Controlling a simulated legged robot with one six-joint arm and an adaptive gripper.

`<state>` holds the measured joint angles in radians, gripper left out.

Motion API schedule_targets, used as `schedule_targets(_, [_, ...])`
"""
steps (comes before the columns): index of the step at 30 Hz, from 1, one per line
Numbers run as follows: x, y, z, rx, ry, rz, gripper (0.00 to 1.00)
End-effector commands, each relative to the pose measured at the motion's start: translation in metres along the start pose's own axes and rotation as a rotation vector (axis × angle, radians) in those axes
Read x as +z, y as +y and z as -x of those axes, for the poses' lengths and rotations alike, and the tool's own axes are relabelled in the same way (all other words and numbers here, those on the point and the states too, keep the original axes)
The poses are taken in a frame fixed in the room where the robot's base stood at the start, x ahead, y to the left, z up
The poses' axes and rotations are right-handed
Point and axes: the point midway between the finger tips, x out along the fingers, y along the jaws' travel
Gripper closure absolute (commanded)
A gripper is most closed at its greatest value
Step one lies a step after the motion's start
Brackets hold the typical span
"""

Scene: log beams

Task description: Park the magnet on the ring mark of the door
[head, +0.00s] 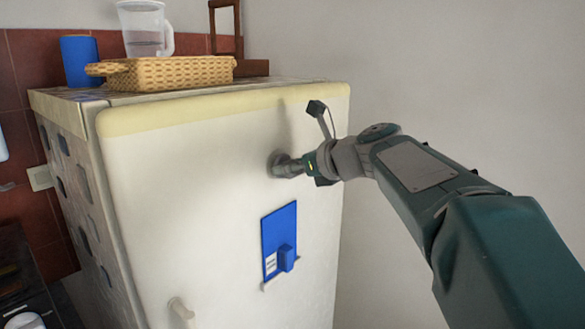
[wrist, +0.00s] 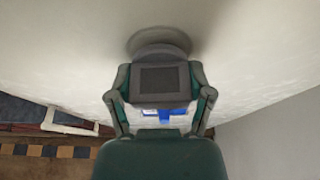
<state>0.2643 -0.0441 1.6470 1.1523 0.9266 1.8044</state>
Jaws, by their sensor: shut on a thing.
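My gripper (head: 292,167) is shut on the magnet (head: 277,163), high on the right part of the pale fridge door (head: 190,180). In the wrist view, my gripper (wrist: 160,82) has its side links on either side of a grey block with a dark square panel. A rounded grey part of the magnet (wrist: 160,50) lies beyond it, close to the door (wrist: 70,60). A darker round patch surrounds that part; I cannot tell whether it is the ring mark or a shadow. Contact with the door is not clear.
A blue sheet (head: 279,235) with a blue block (head: 286,258) is on the door below my gripper. A pale handle (head: 181,308) sticks out lower left.

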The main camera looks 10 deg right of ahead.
Motion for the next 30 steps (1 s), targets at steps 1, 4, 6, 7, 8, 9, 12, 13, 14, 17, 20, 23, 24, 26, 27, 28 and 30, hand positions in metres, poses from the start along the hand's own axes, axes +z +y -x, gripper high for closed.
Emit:
schedule_targets(1, [0.0005, 0.0, -0.0014, 0.001, 0.0, 0.0, 0.77])
schedule_targets(4, [0.0013, -0.0001, -0.0039, 0.0, 0.0, 0.0, 0.77])
schedule_targets(6, [0.0018, -0.0001, -0.0055, 0.0, 0.0, 0.0, 0.77])
schedule_targets(7, [0.002, -0.0001, -0.0062, 0.0, 0.0, 0.0, 0.77])
schedule_targets(8, [0.0023, -0.0001, -0.0068, 0.0, 0.0, 0.0, 0.77])
schedule_targets(9, [0.0025, -0.0001, -0.0075, 0.0, 0.0, 0.0, 0.77])
schedule_targets(12, [0.0027, -0.0001, -0.0077, 0.0, 0.0, 0.0, 0.77])
schedule_targets(13, [0.0028, -0.0001, -0.0079, 0.0, 0.0, 0.0, 0.77])
schedule_targets(14, [0.0029, 0.0, -0.0082, 0.0, 0.0, 0.0, 0.77])
schedule_targets(17, [0.0029, -0.0001, -0.008, -0.001, 0.0, 0.0, 0.0])
schedule_targets(20, [0.0028, -0.0001, -0.008, 0.0, 0.0, 0.0, 0.0])
schedule_targets(23, [0.0027, -0.0001, -0.0079, 0.0, 0.0, 0.0, 0.0])
schedule_targets(24, [0.0027, -0.0001, -0.0078, 0.0, 0.0, 0.0, 0.0])
schedule_targets(26, [0.0027, 0.0, -0.0078, 0.0, 0.0, 0.0, 0.0])
schedule_targets(27, [0.0027, 0.0, -0.0078, 0.0, 0.0, 0.0, 0.0])
schedule_targets(28, [0.0026, -0.0001, -0.0078, 0.0, 0.0, 0.0, 0.0])
schedule_targets(30, [0.0027, -0.0001, -0.0078, 0.0, 0.0, 0.0, 0.0])
